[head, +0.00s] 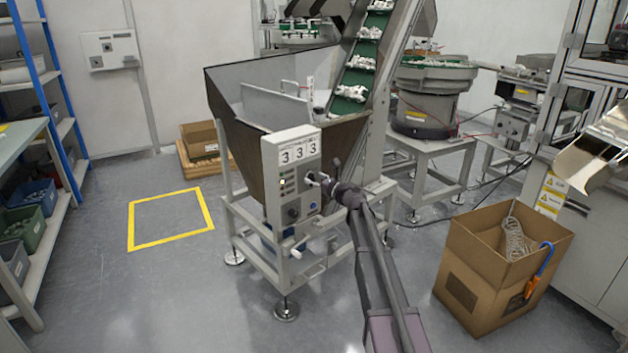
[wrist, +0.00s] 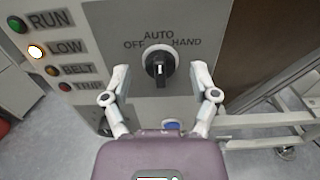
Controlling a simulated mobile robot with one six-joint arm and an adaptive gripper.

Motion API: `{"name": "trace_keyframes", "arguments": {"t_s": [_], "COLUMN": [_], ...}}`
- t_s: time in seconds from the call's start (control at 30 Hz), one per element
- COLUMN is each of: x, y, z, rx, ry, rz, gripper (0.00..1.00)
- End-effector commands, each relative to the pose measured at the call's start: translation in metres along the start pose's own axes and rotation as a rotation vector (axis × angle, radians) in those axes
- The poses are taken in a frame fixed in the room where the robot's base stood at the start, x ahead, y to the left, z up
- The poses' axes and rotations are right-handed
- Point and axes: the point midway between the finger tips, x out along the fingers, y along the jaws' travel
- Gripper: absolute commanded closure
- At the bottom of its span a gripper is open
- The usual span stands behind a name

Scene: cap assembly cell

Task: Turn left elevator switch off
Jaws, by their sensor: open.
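The elevator switch is a black rotary knob (wrist: 159,66) on a grey control panel (wrist: 215,20). It is marked OFF at left, AUTO at top and HAND at right. Its grip looks about upright, near AUTO. In the wrist view my gripper (wrist: 159,80) is open, with one finger on each side of the knob and a gap on both sides. In the head view my gripper (head: 318,181) is at the front of the control box (head: 289,147) on the hopper, and it hides the knob there.
The hopper (head: 238,100) stands on a metal frame. A cardboard box (head: 470,260) with a coiled hose is at right. Floor left of the frame is clear.

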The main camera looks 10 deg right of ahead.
Motion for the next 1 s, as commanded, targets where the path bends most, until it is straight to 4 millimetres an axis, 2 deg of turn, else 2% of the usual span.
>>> {"name": "trace_keyframes", "arguments": {"t_s": [0.23, 0.27, 0.5, 0.6, 1.0], "x": [0.0001, 0.0001, 0.0001, 0.0032, 0.0007], "y": [0.0000, 0.0000, 0.0001, 0.0054, 0.0013], "z": [0.0000, 0.0000, 0.0000, 0.0000, 0.0000], "rx": [0.000, 0.000, 0.000, 0.000, -0.065], "ry": [0.000, 0.000, 0.000, 0.000, 0.000], "rz": [0.000, 0.000, 0.000, 0.003, 0.003], "gripper": [0.24, 0.30, 1.00, 1.00, 1.00]}}
